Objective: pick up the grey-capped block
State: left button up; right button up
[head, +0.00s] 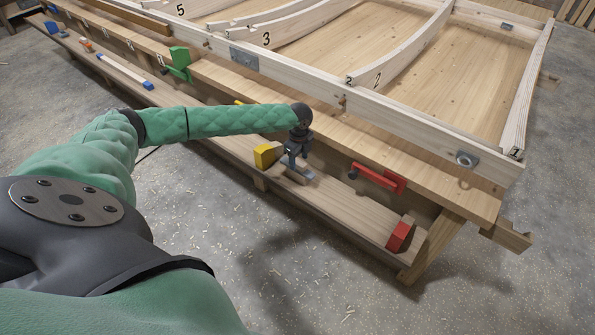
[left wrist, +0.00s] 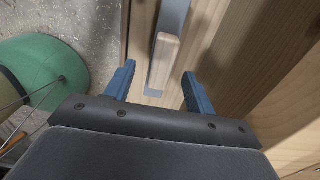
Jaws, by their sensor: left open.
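The grey-capped block (head: 303,174) lies on the low plank shelf along the bench, partly hidden under my left gripper in the head view. In the left wrist view it shows as a pale wooden bar (left wrist: 163,62) with grey at its far end and a small grey patch at its near end. My left gripper (head: 293,160) points down over it. Its blue fingers (left wrist: 160,85) are open on either side of the bar's near end, with gaps on both sides. Whether the fingertips are down at block height is unclear. My right gripper is not in view.
A yellow block (head: 265,156) stands just left of the gripper. A red block (head: 400,235) sits at the shelf's right end. A red clamp (head: 377,178) and a green clamp (head: 178,63) are on the bench edge. The shelf (head: 350,207) is clear between the grey-capped and red blocks.

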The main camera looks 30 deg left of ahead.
aim_at(298, 169)
pick_arm(q)
jog(key=shift+f, duration=0.8)
jog(key=shift+a+f+p, duration=0.2)
jog(key=shift+f+p, duration=0.15)
jog(key=shift+f, duration=0.95)
jog(key=shift+a+f+p, duration=0.15)
jog(key=shift+f+p, duration=0.15)
jog(key=shift+f, duration=0.95)
grip_shut()
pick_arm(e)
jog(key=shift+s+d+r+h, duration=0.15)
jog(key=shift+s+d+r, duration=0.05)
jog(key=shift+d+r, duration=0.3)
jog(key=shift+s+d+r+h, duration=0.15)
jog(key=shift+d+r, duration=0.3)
